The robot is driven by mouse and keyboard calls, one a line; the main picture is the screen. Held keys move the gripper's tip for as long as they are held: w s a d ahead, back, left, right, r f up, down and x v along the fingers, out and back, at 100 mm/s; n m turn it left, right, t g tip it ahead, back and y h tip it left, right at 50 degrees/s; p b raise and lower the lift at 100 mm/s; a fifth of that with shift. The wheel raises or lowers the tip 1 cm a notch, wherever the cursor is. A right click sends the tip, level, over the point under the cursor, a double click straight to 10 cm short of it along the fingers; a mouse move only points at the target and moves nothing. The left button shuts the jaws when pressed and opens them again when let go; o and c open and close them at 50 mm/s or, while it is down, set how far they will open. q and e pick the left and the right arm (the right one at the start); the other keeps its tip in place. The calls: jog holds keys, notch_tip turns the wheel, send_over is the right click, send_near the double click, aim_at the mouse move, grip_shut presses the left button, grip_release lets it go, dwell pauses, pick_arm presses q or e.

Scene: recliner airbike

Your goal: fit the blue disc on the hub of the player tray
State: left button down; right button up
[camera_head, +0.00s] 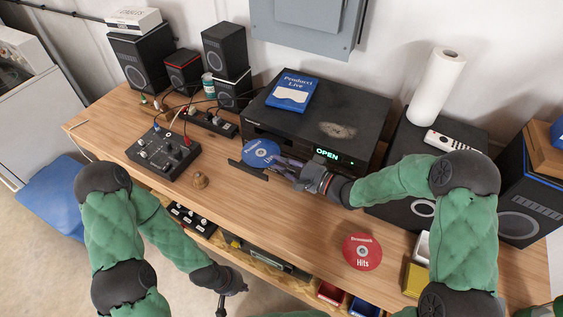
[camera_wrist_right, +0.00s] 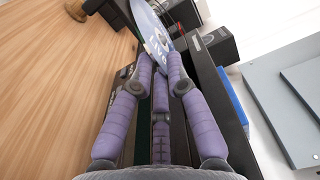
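The blue disc (camera_head: 261,153) is over the dark player tray (camera_head: 240,167), which sticks out from the front of the black player (camera_head: 310,122). The player's display reads OPEN. The tray's hub is hidden under the disc; I cannot tell whether the disc touches it. My right gripper (camera_head: 282,166) is at the disc's right side. In the right wrist view its purple fingers (camera_wrist_right: 160,62) close in on the near edge of the disc (camera_wrist_right: 153,25) and appear to pinch it. My left gripper (camera_head: 230,287) hangs low before the table's front edge, away from the disc; its fingers are unclear.
A red disc (camera_head: 362,252) lies on the wooden table (camera_head: 285,215) at the front right. A blue case (camera_head: 291,92) lies on the player. Speakers line the back.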

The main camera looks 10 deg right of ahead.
jog(key=shift+d, duration=0.1)
dwell(0.6)
jog(key=shift+p+v, duration=0.75)
jog(key=shift+v, duration=0.9)
jog(key=shift+s, duration=0.1)
jog(key=o, duration=0.6)
jog(key=shift+c, duration=0.2)
jog(key=v, duration=1.2)
jog(key=shift+r, duration=0.2)
